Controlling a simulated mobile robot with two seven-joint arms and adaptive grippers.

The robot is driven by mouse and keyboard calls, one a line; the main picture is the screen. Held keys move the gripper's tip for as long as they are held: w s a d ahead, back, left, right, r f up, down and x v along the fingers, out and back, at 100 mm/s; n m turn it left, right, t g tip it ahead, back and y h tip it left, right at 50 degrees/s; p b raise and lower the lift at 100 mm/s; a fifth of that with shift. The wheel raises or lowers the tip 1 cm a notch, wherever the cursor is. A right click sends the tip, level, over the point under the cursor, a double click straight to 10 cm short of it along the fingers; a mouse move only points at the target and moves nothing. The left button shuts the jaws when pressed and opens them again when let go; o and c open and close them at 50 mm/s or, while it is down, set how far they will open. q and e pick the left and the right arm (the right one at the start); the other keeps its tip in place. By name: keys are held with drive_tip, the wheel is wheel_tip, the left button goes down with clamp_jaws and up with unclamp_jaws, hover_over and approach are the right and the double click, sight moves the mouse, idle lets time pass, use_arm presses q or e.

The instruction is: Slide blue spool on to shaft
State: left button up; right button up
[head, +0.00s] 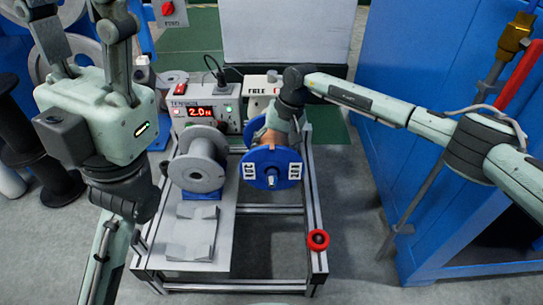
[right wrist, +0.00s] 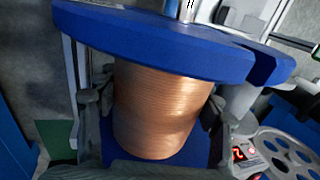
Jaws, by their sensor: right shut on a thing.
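The blue spool (head: 270,167), wound with copper wire, stands with its blue front flange facing me right of the grey spool. A bright metal shaft end (head: 271,181) pokes out at the flange's centre. The rod also shows at the flange in the right wrist view (right wrist: 187,9). How far the spool sits along it cannot be told. My right gripper (head: 277,135) is shut around the copper winding (right wrist: 160,108) behind the front flange, a finger on each side. My left gripper (head: 76,12) is raised at the upper left, fingers apart and empty.
A grey spool (head: 199,161) sits on the frame's left side, behind a light plate (head: 191,238). A tension display box (head: 205,112) stands behind. A red knob (head: 318,239) is on the frame's right rail. A blue cabinet (head: 440,130) bounds the right side.

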drive_tip(key=shift+w+a+r, duration=0.1)
drive_tip(key=shift+w+r, duration=0.1)
drive_tip(key=shift+w, duration=0.5)
drive_tip(key=shift+w, duration=0.45)
idle(0.5)
drive_tip(key=o, duration=1.7)
drive_tip(key=shift+o, duration=1.1)
drive_tip(key=shift+s+f, duration=0.1)
drive_tip(key=shift+o, duration=1.4)
drive_tip(key=shift+f, duration=0.15)
